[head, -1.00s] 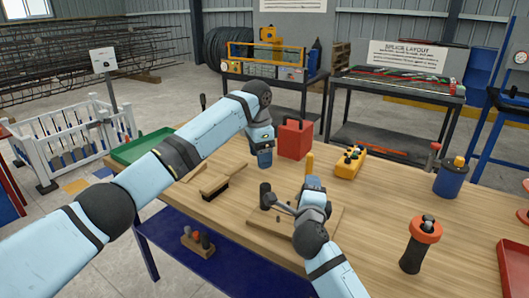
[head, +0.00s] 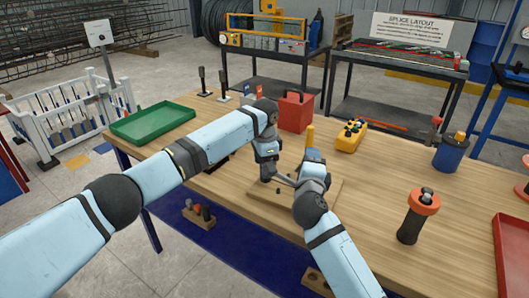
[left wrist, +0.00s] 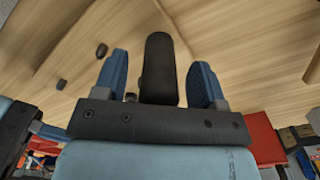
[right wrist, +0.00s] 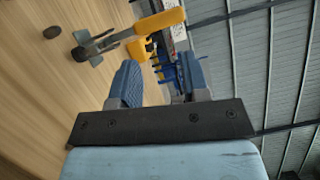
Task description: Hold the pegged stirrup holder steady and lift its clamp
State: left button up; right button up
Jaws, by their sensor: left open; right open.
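The holder's wooden base (head: 330,192) lies on the workbench, partly hidden behind my grippers. A dark upright post (left wrist: 158,70) stands between the two blue fingers of my left gripper (head: 266,172); these are open around it, and I cannot tell whether they touch it. A yellow handle (head: 310,134) stands upright just beyond my right gripper (head: 313,166). In the right wrist view a yellow lever (right wrist: 160,22) joins a grey metal piece (right wrist: 92,46), seemingly the clamp. My right gripper is open, its fingers empty and apart from the lever.
A red box (head: 295,112) and a yellow box with dark knobs (head: 350,136) stand behind the holder. A green tray (head: 152,122) is at the far left. An orange-topped dark cylinder (head: 417,215) and a red tray (head: 512,250) are at right.

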pick_arm(q)
jog(key=shift+f, duration=0.4)
jog(key=shift+c, duration=0.5)
